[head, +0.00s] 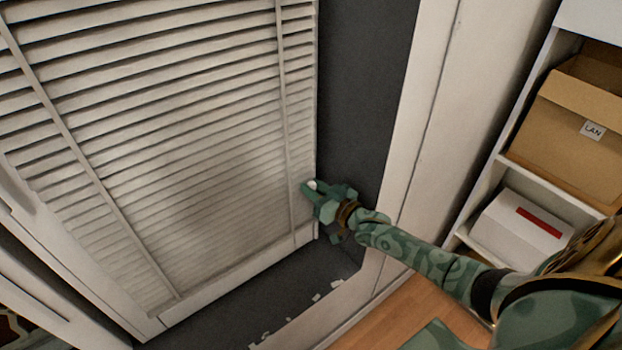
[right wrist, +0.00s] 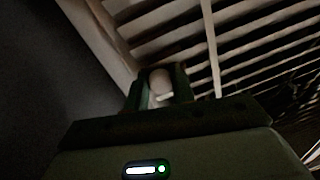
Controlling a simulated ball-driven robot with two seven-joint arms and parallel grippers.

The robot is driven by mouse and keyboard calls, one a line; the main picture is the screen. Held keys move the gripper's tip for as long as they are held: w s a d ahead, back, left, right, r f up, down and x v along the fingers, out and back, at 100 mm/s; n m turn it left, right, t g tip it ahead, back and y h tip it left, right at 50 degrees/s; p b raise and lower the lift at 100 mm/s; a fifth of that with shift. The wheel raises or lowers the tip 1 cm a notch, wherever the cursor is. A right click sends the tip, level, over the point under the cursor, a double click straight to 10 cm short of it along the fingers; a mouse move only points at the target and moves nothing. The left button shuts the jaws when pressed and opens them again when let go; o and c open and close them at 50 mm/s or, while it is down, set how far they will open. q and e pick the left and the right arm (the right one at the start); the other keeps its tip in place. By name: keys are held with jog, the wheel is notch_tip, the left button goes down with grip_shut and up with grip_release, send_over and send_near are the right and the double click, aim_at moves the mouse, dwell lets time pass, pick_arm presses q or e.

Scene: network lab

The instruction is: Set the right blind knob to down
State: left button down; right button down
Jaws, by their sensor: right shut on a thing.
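The right blind knob (head: 312,185) is a small white knob at the right edge of the slatted window blind (head: 200,150). My right gripper (head: 311,188) reaches in from the right in the head view and is shut on the knob. In the right wrist view the knob (right wrist: 160,84) shows pale between the two fingers, with a small light tab at its lower side. The fingers hide part of it, and I cannot tell which setting it points to. My left gripper is not in view.
A dark wall strip and a pale frame (head: 425,100) stand right of the blind. Farther right, a white shelf holds a cardboard box marked LAN (head: 580,115) and a white box with a red stripe (head: 522,228). Wooden floor (head: 400,310) shows below.

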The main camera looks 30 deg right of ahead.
jog(key=shift+f+b, duration=0.5)
jog(key=shift+f, duration=0.65)
jog(key=shift+s, duration=0.1)
jog(key=c, duration=1.2)
grip_release()
jog(key=shift+f, duration=0.1)
jog(key=p+v, duration=0.2)
jog(key=v, duration=1.4)
jog(key=shift+p, duration=0.4)
